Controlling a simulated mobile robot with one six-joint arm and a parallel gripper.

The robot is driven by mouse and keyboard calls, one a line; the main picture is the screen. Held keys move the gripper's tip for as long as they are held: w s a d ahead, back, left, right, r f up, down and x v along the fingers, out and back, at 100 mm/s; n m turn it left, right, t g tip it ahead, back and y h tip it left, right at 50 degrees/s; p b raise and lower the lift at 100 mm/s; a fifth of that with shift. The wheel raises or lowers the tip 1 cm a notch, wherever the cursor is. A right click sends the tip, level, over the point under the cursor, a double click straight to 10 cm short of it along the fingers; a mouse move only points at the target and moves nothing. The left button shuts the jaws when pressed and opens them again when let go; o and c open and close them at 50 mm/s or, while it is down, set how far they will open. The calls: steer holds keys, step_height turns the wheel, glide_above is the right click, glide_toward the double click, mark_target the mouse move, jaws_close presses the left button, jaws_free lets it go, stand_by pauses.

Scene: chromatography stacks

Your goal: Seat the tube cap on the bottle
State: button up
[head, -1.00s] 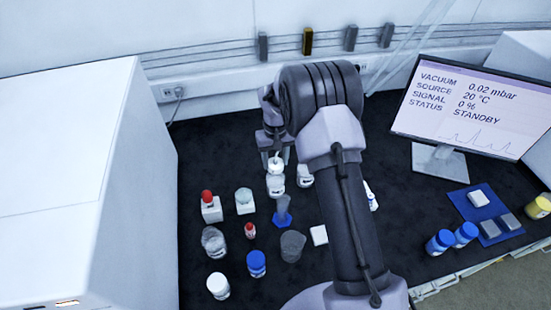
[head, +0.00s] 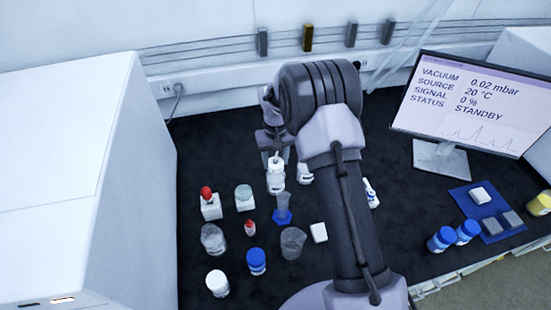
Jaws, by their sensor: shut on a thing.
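A clear bottle with a white label (head: 276,183) stands on the dark bench, left of my forearm. The white tube cap (head: 275,160) is at the top of this bottle, with a short thin stem pointing up. My gripper (head: 273,152) points down over the bottle and is shut on the tube cap. The cap lines up with the bottle's neck and looks touching, but I cannot tell whether it is fully down. My wrist hides the upper part of the fingers.
Another bottle (head: 304,174) stands close at the right, partly behind my arm. A blue-based cylinder (head: 282,208), a grey beaker (head: 292,242) and several small containers stand in front. A white instrument (head: 70,180) bounds the left; a monitor (head: 465,110) stands at the right.

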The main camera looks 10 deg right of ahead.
mark_target(276, 157)
steer(key=shift+f, duration=0.25)
steer(key=shift+f+b, duration=0.3)
steer(key=shift+b, duration=0.05)
steer(key=o, duration=1.9)
step_height(276, 157, up, 7)
steer(key=p, duration=0.5)
steer(key=shift+r, duration=0.1)
